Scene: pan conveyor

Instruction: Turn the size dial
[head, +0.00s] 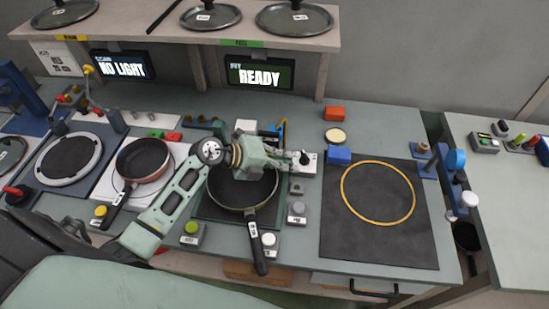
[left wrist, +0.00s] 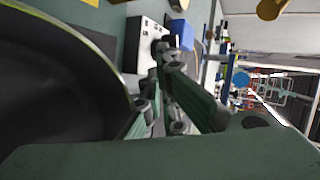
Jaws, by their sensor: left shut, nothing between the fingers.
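The size dial, a black knob on a white box (head: 310,167), stands right of the black pan (head: 242,190) in the head view. My left gripper (head: 291,158) reaches across above the pan, with its fingertips at the dial's left side. It is shut with nothing between the fingers. In the left wrist view the white box (left wrist: 143,35) shows beyond the fingers (left wrist: 157,75), which overlap the knob's area. I cannot tell whether they touch the knob. My right gripper is not in view.
A blue block (head: 339,155) sits just right of the dial box. A dark mat (head: 380,240) with a yellow ring lies further right. Buttons (head: 297,211) stand in front of the dial. A screen (head: 260,75) reads "READY". A shelf (head: 180,30) with lids runs along the back.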

